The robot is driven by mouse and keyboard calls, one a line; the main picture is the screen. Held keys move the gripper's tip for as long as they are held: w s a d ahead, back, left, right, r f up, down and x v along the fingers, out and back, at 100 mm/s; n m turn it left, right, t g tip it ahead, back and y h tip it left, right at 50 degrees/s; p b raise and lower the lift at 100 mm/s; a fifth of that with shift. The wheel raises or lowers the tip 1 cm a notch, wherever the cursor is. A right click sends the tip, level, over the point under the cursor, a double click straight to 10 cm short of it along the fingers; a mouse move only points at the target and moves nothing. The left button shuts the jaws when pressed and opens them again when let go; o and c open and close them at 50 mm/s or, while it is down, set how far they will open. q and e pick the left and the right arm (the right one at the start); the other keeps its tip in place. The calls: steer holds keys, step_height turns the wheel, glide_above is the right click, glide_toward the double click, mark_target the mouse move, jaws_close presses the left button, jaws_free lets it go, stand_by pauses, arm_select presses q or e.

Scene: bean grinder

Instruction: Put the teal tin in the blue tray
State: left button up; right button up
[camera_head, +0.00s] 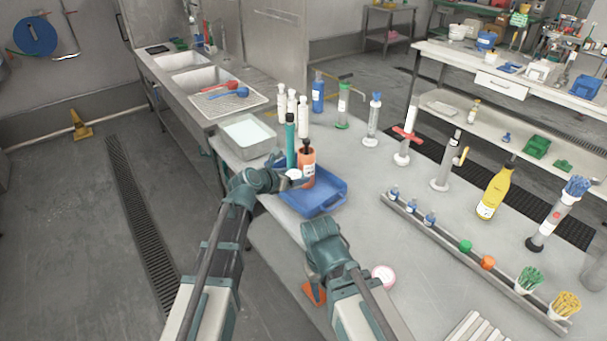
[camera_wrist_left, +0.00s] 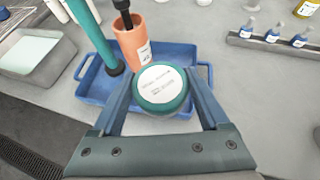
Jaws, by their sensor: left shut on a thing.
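The teal tin (camera_wrist_left: 160,92) is round, with a white labelled lid, and sits between the two fingers of my left gripper (camera_wrist_left: 160,100). In the head view the left gripper (camera_head: 287,180) is shut on the tin (camera_head: 294,174), of which mostly the white top shows. The blue tray (camera_head: 328,202) lies on the table, and in the left wrist view the tray (camera_wrist_left: 78,88) is below and behind the tin. The tin's height above the tray is hard to judge. My right arm's end (camera_head: 325,240) shows near the table's front edge, its fingers hidden.
An orange bottle (camera_head: 307,170) and a tall teal cylinder (camera_head: 291,142) stand at the tray's back left, close to the left gripper. A basin (camera_head: 247,136) is farther left. A rack (camera_head: 440,240) with small bottles runs to the right. A pink-rimmed round thing (camera_head: 383,275) lies in front.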

arm_select(q)
step_height(320, 180, up, 5)
steer(key=p, duration=0.3)
glide_above(304, 199)
arm_select(e)
step_height(304, 199, up, 5)
arm_select(q)
step_height(304, 199, down, 18)
steer(key=b, duration=1.8)
arm_select(e)
step_height(304, 199, down, 18)
steer(key=shift+f, duration=0.1)
arm_select(q)
steer(key=shift+f, duration=0.25)
steer(key=o, duration=1.3)
steer(key=shift+r, duration=0.1)
arm_select(e)
steer(key=shift+f, duration=0.1)
